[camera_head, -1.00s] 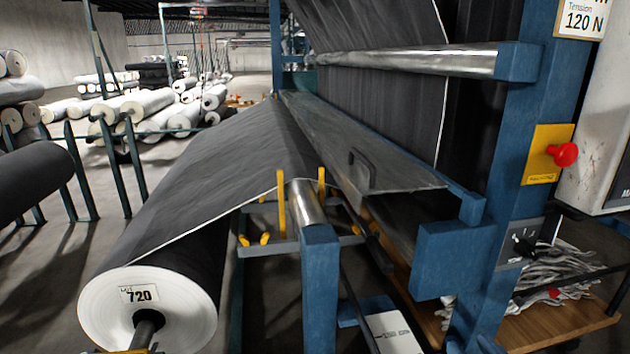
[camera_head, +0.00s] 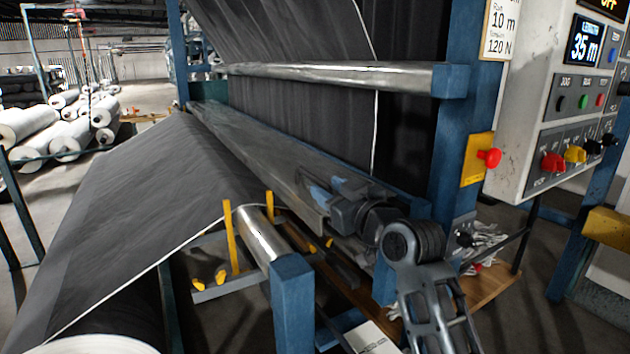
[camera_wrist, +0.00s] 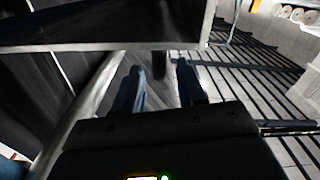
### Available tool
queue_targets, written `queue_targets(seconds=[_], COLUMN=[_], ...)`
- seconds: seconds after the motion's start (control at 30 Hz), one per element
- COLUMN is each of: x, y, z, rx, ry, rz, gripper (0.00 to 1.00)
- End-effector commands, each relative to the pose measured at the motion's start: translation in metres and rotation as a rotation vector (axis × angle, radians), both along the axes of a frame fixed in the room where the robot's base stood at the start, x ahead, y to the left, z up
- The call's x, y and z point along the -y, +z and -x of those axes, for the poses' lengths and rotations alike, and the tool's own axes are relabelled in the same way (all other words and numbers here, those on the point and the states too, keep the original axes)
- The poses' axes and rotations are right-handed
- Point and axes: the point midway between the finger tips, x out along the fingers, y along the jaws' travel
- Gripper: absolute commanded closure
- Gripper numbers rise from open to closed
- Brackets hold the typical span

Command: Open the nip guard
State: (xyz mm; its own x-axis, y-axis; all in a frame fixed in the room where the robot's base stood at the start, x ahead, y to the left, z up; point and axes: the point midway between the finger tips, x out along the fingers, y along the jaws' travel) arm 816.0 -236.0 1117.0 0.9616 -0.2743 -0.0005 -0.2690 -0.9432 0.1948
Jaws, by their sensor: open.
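The nip guard (camera_head: 250,146) is a long, flat grey metal panel, sloping along the machine below the steel roller in the head view. My gripper (camera_head: 312,187) is at the guard's near end, where it covers the handle area. In the wrist view my gripper (camera_wrist: 162,78) has its two fingers apart. A small dark upright piece, perhaps the guard's handle, shows between or just beyond them. A dark panel with a pale lower edge, likely the guard (camera_wrist: 100,46), spans the top of that view. I cannot tell whether the fingers touch anything.
A blue post (camera_head: 292,305) with a steel roller (camera_head: 262,236) and yellow upright pins stands left of my arm. A red knob (camera_head: 489,158) on a yellow plate and a control box (camera_head: 560,110) are at the right. Dark fabric (camera_head: 140,190) slopes at the left.

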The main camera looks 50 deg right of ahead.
Motion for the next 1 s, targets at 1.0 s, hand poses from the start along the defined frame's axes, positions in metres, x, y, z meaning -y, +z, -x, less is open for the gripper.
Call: queue_targets(seconds=[1.0], x=[0.012], y=[0.000], z=[-0.041], rx=[0.000], ry=[-0.002], rz=[0.001], gripper=[0.93])
